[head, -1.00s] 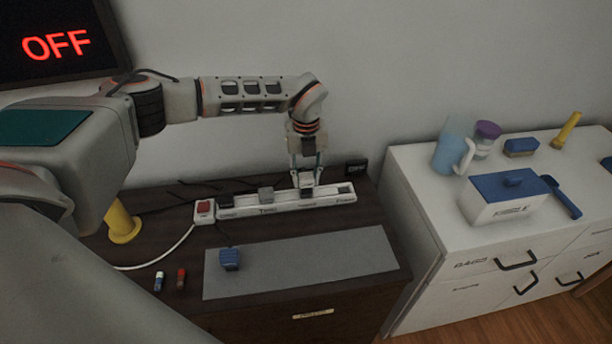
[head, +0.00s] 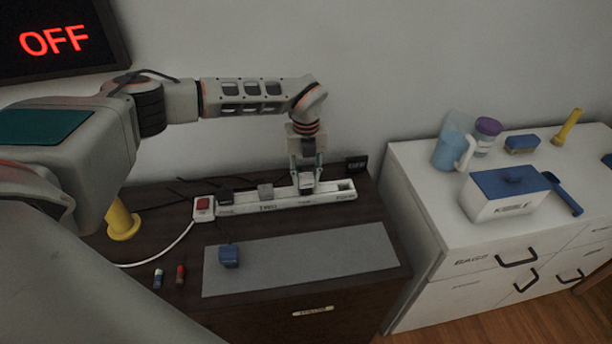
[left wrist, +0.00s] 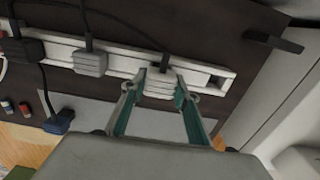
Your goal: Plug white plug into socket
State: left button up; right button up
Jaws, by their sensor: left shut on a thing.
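The white plug (left wrist: 159,84) is between the fingers of my left gripper (left wrist: 160,98), which is shut on it. In the head view my left gripper (head: 305,176) points down at the right part of the white power strip (head: 270,206), with the plug (head: 306,184) at its tips. The plug is over or against the strip; I cannot tell how deep it sits. An open socket (left wrist: 217,82) shows to the right of the plug. A grey plug (head: 265,191) and a black plug (head: 225,196) stand on the strip to the left. My right gripper is not in view.
A blue plug (head: 229,256) lies on the grey mat (head: 320,262). The strip's red switch (head: 203,203) is at its left end. A yellow object (head: 122,222) is at left. A white cabinet (head: 440,220) stands at right.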

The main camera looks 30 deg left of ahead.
aim_at(306, 176)
pick_arm(q)
jog(key=shift+f+b, duration=0.5)
jog(key=shift+f, duration=0.85)
jog(key=o, duration=1.2)
notch_tip(306, 176, up, 12)
jog(key=shift+r, duration=0.1)
